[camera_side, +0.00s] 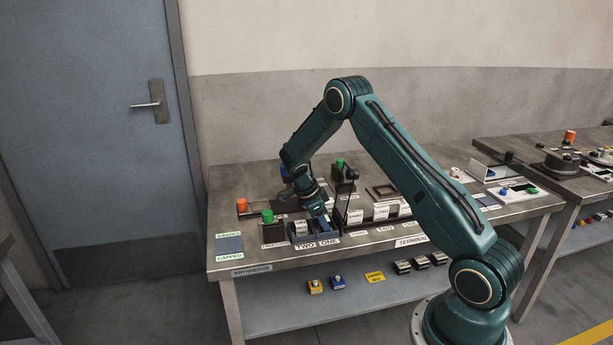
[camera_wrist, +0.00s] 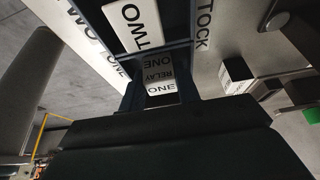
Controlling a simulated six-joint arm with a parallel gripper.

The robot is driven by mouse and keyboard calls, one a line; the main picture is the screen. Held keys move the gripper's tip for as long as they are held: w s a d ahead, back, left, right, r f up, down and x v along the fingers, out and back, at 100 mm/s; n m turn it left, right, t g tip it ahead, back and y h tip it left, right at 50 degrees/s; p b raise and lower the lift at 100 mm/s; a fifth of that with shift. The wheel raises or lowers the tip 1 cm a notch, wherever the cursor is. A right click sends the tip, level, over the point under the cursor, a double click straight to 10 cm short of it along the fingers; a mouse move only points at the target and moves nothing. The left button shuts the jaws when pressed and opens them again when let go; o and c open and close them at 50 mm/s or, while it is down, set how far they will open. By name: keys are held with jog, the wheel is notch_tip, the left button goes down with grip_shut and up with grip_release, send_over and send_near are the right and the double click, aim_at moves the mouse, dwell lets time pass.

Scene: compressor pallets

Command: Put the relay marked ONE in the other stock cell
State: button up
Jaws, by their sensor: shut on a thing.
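The relay marked ONE (camera_wrist: 158,72) shows its white labels between the jaws of my gripper (camera_wrist: 160,100) in the wrist view. My gripper is shut on it. In the side view my gripper (camera_side: 321,218) points down at the right cell of the dark stock holder (camera_side: 312,238), over the label ONE. The relay there is mostly hidden by the gripper, and I cannot tell whether it rests on the cell floor. A white-topped relay marked TWO (camera_wrist: 137,24) sits in the other stock cell; it also shows in the side view (camera_side: 301,226).
A green-capped part (camera_side: 267,216) and an orange-capped part (camera_side: 241,206) stand to the left. A dark upright post (camera_side: 342,200) and a row of white-labelled terminal parts (camera_side: 380,212) stand close on the right. The bench's front-left corner holds a flat dark pad (camera_side: 229,244).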

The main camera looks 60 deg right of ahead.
jog(key=shift+f, duration=0.15)
jog(key=o, duration=0.7)
jog(key=v, duration=1.2)
jog(key=shift+r, duration=0.2)
